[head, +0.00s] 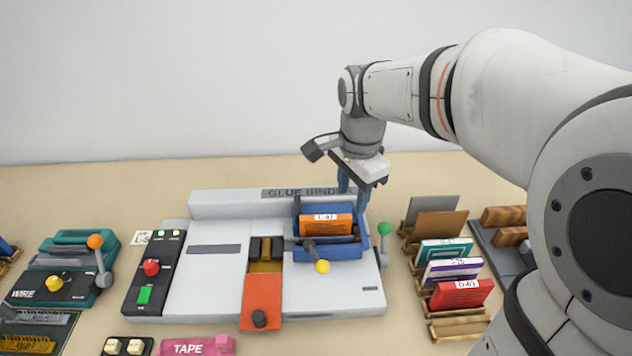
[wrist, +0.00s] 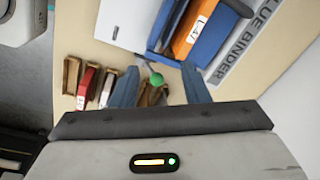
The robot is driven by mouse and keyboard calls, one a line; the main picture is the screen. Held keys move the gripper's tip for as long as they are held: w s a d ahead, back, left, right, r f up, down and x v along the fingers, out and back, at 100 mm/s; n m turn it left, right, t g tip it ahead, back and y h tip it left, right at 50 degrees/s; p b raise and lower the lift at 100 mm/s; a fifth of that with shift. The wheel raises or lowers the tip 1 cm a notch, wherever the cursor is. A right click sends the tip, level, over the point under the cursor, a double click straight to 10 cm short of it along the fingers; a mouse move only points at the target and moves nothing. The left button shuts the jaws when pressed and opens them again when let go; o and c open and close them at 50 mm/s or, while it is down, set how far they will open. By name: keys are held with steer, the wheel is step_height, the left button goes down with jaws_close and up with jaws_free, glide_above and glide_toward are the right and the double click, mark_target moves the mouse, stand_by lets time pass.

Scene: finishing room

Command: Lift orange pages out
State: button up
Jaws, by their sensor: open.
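The orange pages (head: 326,224), labelled L-47, stand in the blue clamp carriage (head: 335,250) on the right part of the glue binder. In the wrist view the orange pages (wrist: 195,28) lie near the top, inside the blue carriage (wrist: 222,28). My gripper (head: 360,192) is above and just behind the carriage in the head view, fingers pointing down. In the wrist view its two blue fingers (wrist: 160,85) are apart with nothing held between them. The pages' lower part is hidden by the carriage.
The glue binder (head: 215,285) has a yellow-knobbed lever (head: 322,267) before the carriage and a green-knobbed lever (head: 384,229) at its right. A wooden rack (head: 458,329) with teal, purple and red books stands right. A wire binder (head: 60,285) stands left.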

mark_target(326, 217)
steer(key=w+a+f+m, duration=0.1)
steer(key=w, duration=0.1)
steer(key=w+a+f+m+b, duration=0.1)
steer(key=w+f+m, duration=0.1)
steer(key=w+a+f+m+g+b, duration=0.1)
steer(key=w+a+f+m, duration=0.1)
steer(key=shift+a+f+m, duration=0.1)
steer(key=shift+f+m, duration=0.2)
steer(key=shift+m, duration=0.1)
step_height(326, 217, down, 7)
steer(key=shift+w+f, duration=0.15)
steer(key=shift+f, duration=0.05)
steer(key=shift+c, duration=0.5)
jaws_close()
